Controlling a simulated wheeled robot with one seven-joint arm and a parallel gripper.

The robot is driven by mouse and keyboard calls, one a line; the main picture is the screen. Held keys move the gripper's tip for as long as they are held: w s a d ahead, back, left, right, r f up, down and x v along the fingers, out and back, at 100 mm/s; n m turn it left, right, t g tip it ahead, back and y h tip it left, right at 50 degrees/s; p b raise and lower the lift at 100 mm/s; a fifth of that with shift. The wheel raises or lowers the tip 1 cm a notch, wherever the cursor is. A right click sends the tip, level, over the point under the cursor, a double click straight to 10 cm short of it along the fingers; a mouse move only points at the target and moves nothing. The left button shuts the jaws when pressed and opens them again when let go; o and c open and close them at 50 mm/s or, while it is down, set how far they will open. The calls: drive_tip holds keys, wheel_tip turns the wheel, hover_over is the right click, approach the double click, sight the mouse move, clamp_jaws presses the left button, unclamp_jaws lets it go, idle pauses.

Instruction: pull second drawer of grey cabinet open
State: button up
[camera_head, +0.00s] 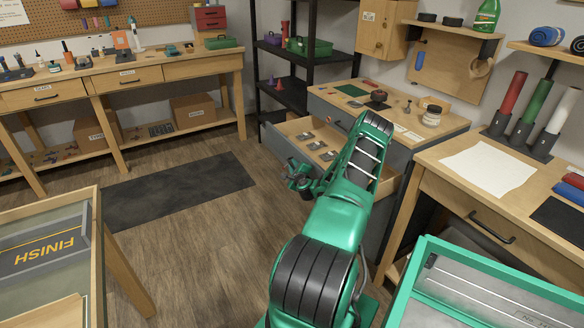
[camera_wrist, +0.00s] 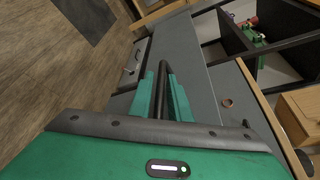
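The grey cabinet (camera_head: 441,133) has a wooden top and stands right of centre in the head view. Its upper drawer (camera_head: 286,157) is pulled out, with several grey parts inside. My gripper (camera_head: 297,177) is in front of that drawer's front, on the aisle side. In the wrist view my two green fingers (camera_wrist: 162,92) point at a grey front (camera_wrist: 205,90). A dark bar (camera_wrist: 161,88), which looks like a handle, shows between them. I cannot tell whether the fingers press on it. My arm hides most of the lower cabinet front, including the second drawer.
A wooden workbench (camera_head: 484,165) stands to the right of the cabinet. A table with a FINISH panel (camera_head: 44,248) is at lower left, and a green-rimmed tray (camera_head: 508,268) at lower right. Open floor with a dark mat (camera_head: 175,190) lies to the left.

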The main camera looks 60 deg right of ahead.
drive_tip(key=shift+s+a+r, duration=0.1)
drive_tip(key=shift+a, duration=0.05)
drive_tip(key=v, duration=1)
drive_tip(key=shift+s, duration=0.15)
drive_tip(key=shift+a, duration=0.1)
